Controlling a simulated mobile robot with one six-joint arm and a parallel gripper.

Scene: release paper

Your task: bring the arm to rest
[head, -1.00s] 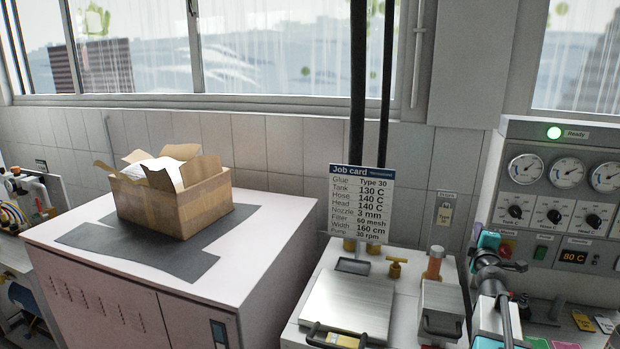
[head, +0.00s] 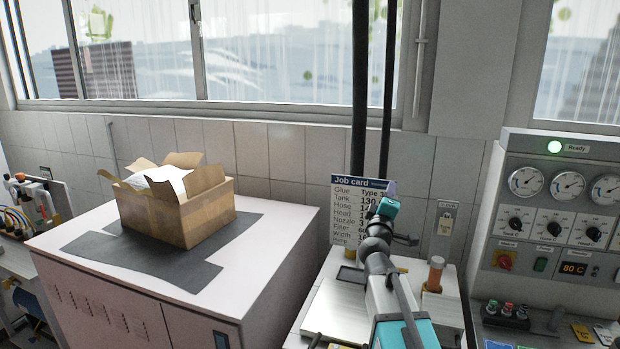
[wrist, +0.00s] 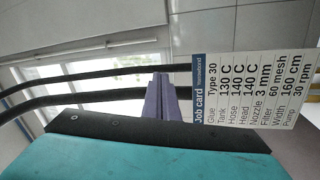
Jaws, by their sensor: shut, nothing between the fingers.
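My arm reaches up over the machine in the head view, with its teal wrist in front of the job card (head: 352,213) and hiding the card's right part. My gripper (head: 391,188) is at the top of the arm, its pale fingertips pointing up. In the wrist view my gripper (wrist: 161,82) shows as shut lilac fingers with nothing in them. The job card (wrist: 255,90) stands just right of the fingers in that view, its print turned sideways. I cannot tell whether they touch.
An open cardboard box (head: 180,215) sits on a dark mat (head: 100,254) on a white cabinet (head: 262,270) at left. Two black hoses (head: 359,90) rise behind the card. A control panel (head: 560,215) with gauges and a green Ready lamp stands at right.

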